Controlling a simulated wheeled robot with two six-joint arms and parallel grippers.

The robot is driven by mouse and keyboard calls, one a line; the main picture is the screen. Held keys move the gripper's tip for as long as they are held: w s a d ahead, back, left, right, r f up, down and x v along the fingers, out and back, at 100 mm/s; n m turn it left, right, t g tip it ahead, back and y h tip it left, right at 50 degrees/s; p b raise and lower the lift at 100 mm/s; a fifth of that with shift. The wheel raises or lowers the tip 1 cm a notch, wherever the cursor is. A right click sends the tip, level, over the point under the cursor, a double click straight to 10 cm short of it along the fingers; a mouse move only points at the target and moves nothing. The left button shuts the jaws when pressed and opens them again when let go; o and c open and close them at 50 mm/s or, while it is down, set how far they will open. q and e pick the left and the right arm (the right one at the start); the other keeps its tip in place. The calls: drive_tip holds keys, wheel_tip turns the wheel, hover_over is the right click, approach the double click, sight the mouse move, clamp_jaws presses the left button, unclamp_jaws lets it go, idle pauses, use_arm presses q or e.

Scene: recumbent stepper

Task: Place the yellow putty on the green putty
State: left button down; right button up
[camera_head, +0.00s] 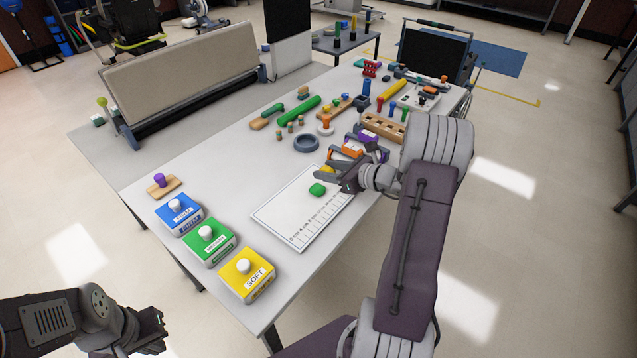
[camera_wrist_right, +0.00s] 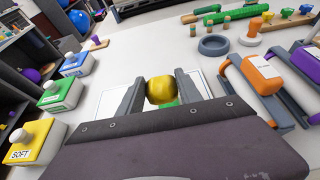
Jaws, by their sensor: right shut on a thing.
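The yellow putty (camera_wrist_right: 160,90) is a rounded lump between the two fingers of my right gripper (camera_wrist_right: 160,88), which is shut on it. In the head view a bit of the yellow putty (camera_head: 328,169) shows by the right gripper (camera_head: 332,174), just behind the green putty. The green putty (camera_head: 317,189) is a small lump on the white ruled board (camera_head: 285,215). In the wrist view only a small part of the green putty (camera_wrist_right: 172,103) shows below the yellow putty; I cannot tell whether they touch. My left gripper (camera_head: 155,330) is off the table at the lower left; its jaws are unclear.
Blue (camera_head: 180,213), green (camera_head: 209,242) and yellow (camera_head: 248,274) boxes with white knobs stand left of the board. A dark ring (camera_head: 306,143) lies behind it. Orange and purple hand grips (camera_wrist_right: 262,78) stand close to the right gripper. The board's left part is clear.

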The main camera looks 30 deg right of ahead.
sight(319, 187)
drive_tip(key=x, duration=0.4)
drive_tip(key=shift+s+f, duration=0.1)
drive_tip(key=shift+f, duration=0.1)
wheel_tip(319, 187, down, 4)
drive_tip(key=shift+r+b, duration=0.1)
drive_tip(key=shift+b, duration=0.4)
drive_tip(key=shift+d, duration=0.15)
drive_tip(key=shift+f, duration=0.25)
drive_tip(key=shift+f+b, duration=0.3)
drive_tip(key=shift+b, duration=0.1)
drive_tip(key=o, duration=1.4)
drive_tip(key=shift+r, duration=0.1)
drive_tip(key=shift+c, duration=0.2)
